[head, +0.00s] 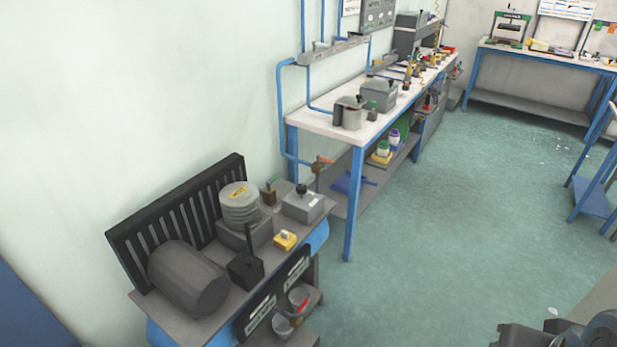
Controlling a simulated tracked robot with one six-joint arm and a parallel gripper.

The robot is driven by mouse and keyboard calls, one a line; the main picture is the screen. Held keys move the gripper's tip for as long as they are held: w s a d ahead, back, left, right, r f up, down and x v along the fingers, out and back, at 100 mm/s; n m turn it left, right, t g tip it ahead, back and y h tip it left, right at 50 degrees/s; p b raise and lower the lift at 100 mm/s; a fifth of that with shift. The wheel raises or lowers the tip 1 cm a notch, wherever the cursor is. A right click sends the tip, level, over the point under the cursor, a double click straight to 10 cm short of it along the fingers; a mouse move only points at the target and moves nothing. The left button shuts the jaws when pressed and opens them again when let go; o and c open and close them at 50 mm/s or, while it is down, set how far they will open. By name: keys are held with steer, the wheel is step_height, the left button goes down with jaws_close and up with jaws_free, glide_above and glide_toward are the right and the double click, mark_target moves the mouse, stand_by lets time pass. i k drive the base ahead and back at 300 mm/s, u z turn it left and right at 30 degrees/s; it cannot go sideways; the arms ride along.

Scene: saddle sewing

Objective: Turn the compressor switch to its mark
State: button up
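The compressor stands at the lower left of the head view, with a grey motor cylinder (188,279) and a ribbed grey pump head (239,206) on a grey plate over a blue tank (316,237). A dark box with an upright black lever (247,264) sits in front of the pump. A grey box with a black knob (302,203) sits at the plate's right end. A small yellow block (285,240) lies between them. I cannot tell which of these is the switch, and no mark can be made out. My gripper is not in view.
A black slatted guard (175,210) stands behind the compressor. A white-topped blue bench (318,122) with tools runs along the wall. Cups (283,326) sit on a low shelf in front. The green floor (450,230) is open to the right. Part of my own body shows bottom right.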

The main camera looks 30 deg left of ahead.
mark_target(301, 189)
steer(key=i, duration=3.3)
steer(key=u, duration=1.95)
